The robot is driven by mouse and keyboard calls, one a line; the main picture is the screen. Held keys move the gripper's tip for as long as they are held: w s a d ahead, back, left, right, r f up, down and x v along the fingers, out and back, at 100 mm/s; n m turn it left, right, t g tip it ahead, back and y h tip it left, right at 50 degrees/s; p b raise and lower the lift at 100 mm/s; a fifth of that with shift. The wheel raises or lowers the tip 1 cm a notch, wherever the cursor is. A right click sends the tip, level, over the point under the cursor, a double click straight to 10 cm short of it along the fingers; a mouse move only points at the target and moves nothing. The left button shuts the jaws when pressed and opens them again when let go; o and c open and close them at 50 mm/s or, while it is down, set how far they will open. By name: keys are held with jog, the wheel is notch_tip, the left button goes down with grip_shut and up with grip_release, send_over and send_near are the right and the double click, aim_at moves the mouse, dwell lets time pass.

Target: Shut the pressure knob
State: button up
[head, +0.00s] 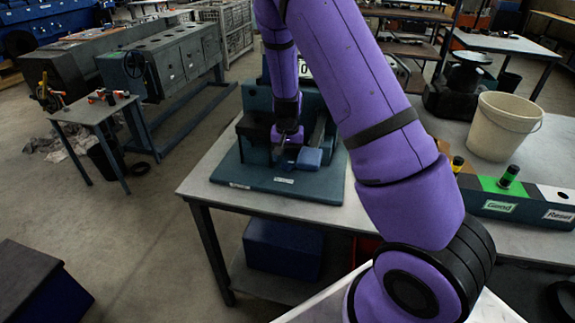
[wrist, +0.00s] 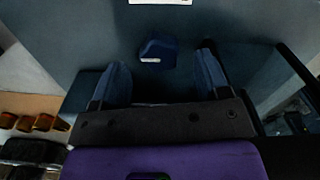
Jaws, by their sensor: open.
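A dark blue knob (wrist: 157,52) with a small white label shows in the wrist view, against a dark teal surface. I take it to be the pressure knob; its setting cannot be read. My gripper (wrist: 160,75) is open, with one blue finger to the left of the knob and one to the right. Whether they touch it cannot be told. In the head view my gripper (head: 289,138) is low at the teal test stand (head: 240,172), in front of its upright part. A blue block (head: 308,158) shows beside it there; my arm hides part of the stand.
The stand sits on a grey table (head: 205,172). To the right are a white bucket (head: 502,125) and a box with a green "Good" section (head: 495,197).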

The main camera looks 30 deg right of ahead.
aim_at(288, 162)
jog(key=shift+f, duration=2)
jog(key=c, duration=0.9)
